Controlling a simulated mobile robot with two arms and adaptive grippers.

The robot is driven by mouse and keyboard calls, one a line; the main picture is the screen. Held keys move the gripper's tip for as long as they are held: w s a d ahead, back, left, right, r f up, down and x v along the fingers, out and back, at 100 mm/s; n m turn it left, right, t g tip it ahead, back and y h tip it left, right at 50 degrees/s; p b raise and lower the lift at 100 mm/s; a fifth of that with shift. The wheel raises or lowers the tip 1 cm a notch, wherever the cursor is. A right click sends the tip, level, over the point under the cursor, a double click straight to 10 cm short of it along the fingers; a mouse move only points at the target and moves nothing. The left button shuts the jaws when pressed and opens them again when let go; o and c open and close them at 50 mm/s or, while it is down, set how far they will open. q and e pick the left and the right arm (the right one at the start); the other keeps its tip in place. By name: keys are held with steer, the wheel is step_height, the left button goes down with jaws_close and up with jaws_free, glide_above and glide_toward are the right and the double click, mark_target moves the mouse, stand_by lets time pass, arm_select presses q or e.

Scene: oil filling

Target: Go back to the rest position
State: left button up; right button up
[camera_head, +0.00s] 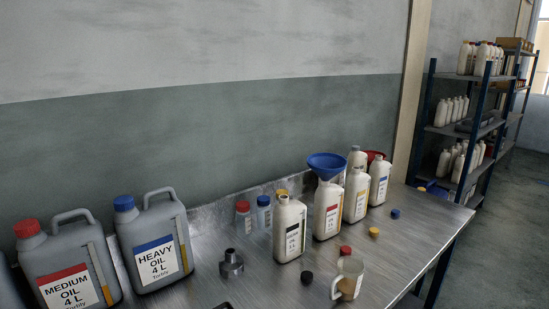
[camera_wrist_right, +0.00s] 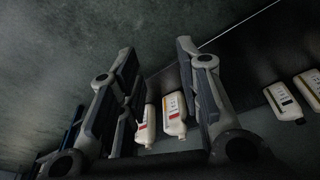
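My right gripper (camera_wrist_right: 156,48) shows in the right wrist view with its two fingers spread apart and nothing between the tips. Beyond the fingers, white bottles (camera_wrist_right: 174,115) are visible at a distance, not touching them. Neither gripper shows in the head view, and my left gripper is in no view. On the metal table (camera_head: 205,290) stand a MEDIUM OIL jug (camera_head: 65,268) with a red cap and a HEAVY OIL jug (camera_head: 155,245) with a blue cap. A blue funnel (camera_head: 327,164) sits on the mouth of a white bottle (camera_head: 327,212).
More white bottles (camera_head: 289,232) stand near the funnel, with a red funnel (camera_head: 374,156) behind. Blue shelving (camera_head: 470,130) stands at right, beside open floor (camera_head: 510,240).

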steer(key=s+d+f+g, duration=0.1)
steer(key=s+d+f, duration=0.2)
steer(key=s+f, duration=1.5)
step_height(320, 180, down, 4)
steer(key=shift+s+d+r+g, duration=0.1)
steer(key=shift+s+d+g, duration=0.05)
steer(key=shift+s+g, duration=0.2)
